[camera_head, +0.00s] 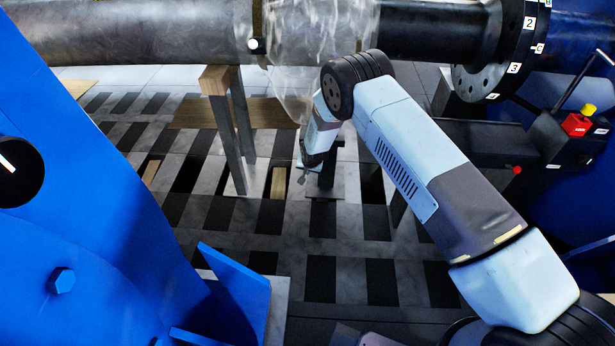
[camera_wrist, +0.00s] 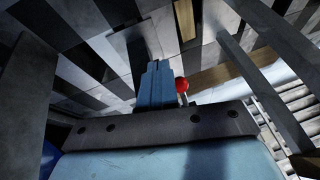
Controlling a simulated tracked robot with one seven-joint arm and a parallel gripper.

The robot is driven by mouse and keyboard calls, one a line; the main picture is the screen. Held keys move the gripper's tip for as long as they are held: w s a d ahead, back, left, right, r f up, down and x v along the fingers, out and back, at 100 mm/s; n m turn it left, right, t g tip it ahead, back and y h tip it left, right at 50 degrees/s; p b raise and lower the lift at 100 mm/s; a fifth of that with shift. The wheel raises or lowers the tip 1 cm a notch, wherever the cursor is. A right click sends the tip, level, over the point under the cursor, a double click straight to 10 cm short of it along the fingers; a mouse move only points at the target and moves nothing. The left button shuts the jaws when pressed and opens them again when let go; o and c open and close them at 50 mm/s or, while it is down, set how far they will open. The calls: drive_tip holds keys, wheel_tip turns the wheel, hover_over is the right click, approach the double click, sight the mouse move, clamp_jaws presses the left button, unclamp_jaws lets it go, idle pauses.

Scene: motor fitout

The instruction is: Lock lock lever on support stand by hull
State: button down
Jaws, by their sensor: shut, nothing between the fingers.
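In the wrist view my gripper (camera_wrist: 157,68) shows as blue fingers closed together, with nothing between them. A red ball knob (camera_wrist: 181,85) on a short pale rod, which looks like the lock lever, is just right of the fingers. I cannot tell whether they touch. In the head view my gripper (camera_head: 303,174) hangs low beneath the pipe, near a dark support stand (camera_head: 327,178) on a base plate. My arm hides the stand's upper part, and the lever is not clear there. Whether the lever is locked cannot be told.
A large pipe (camera_head: 150,32) with a clear section crosses above my wrist. A second stand with a wooden top (camera_head: 216,79) and grey legs is to the left. Blue structure (camera_head: 85,220) fills the left foreground. A control box (camera_head: 577,125) is at right. The tiled floor between has room.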

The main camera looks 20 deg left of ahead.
drive_tip(key=shift+s+d+r, duration=0.2)
drive_tip(key=shift+s+d, duration=0.1)
drive_tip(key=shift+s, duration=0.35)
drive_tip(key=shift+s+d+r, duration=0.25)
drive_tip(key=shift+s+d, duration=0.1)
drive_tip(key=shift+s, duration=0.25)
drive_tip(key=shift+s+d+r, duration=0.2)
drive_tip(key=shift+s+d, duration=0.1)
drive_tip(key=shift+s, duration=0.35)
